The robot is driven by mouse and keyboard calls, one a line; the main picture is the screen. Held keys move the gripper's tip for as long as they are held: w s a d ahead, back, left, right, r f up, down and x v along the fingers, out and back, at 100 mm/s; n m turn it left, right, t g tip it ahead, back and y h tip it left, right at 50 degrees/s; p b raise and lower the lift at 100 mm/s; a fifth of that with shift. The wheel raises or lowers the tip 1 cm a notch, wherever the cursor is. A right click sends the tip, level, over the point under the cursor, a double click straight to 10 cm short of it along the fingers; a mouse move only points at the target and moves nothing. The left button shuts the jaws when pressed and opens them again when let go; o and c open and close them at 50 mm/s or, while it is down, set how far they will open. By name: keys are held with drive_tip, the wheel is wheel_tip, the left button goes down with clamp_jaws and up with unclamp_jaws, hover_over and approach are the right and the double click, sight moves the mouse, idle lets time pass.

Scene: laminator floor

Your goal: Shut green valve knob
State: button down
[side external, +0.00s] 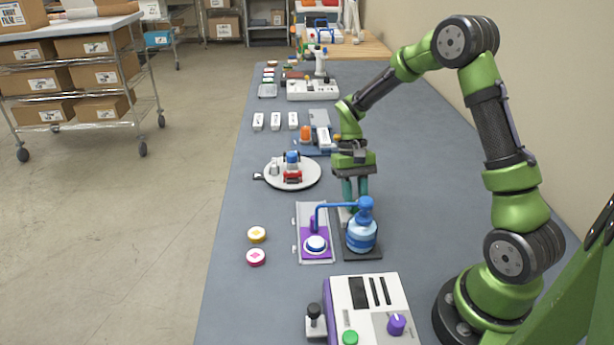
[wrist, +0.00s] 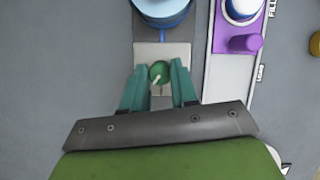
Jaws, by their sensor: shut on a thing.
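The green valve knob (wrist: 159,71) shows in the wrist view on a light grey block, below the blue tank. It is round and green with a pale pointer that slants down and to the left. My gripper (wrist: 160,80) has its teal fingers on both sides of the knob and is shut on it. In the side external view my gripper (side external: 354,200) points down just behind the blue tank (side external: 361,236). The knob is hidden there behind the fingers and the tank. The tank also shows in the wrist view (wrist: 162,12).
A purple and grey tray (side external: 314,250) with a white and blue round part stands left of the tank, joined by a blue pipe. A white turntable (side external: 313,174) is farther back. A white and purple machine (side external: 367,308) stands in front. Bench lies clear right of the tank.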

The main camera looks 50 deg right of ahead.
drive_tip(key=n+h, duration=0.1)
drive_tip(key=n, duration=0.2)
drive_tip(key=n+h, duration=0.1)
drive_tip(key=n, duration=0.3)
drive_tip(key=shift+w+a+g+h, duration=0.1)
drive_tip(key=shift+a+g+h, duration=0.05)
drive_tip(key=shift+g+h, duration=0.15)
idle(0.4)
drive_tip(key=c, duration=0.9)
unclamp_jaws()
drive_tip(key=shift+r, duration=0.1)
drive_tip(key=v, duration=1.6)
drive_tip(key=shift+w+r, duration=0.2)
drive_tip(key=shift+r, duration=0.1)
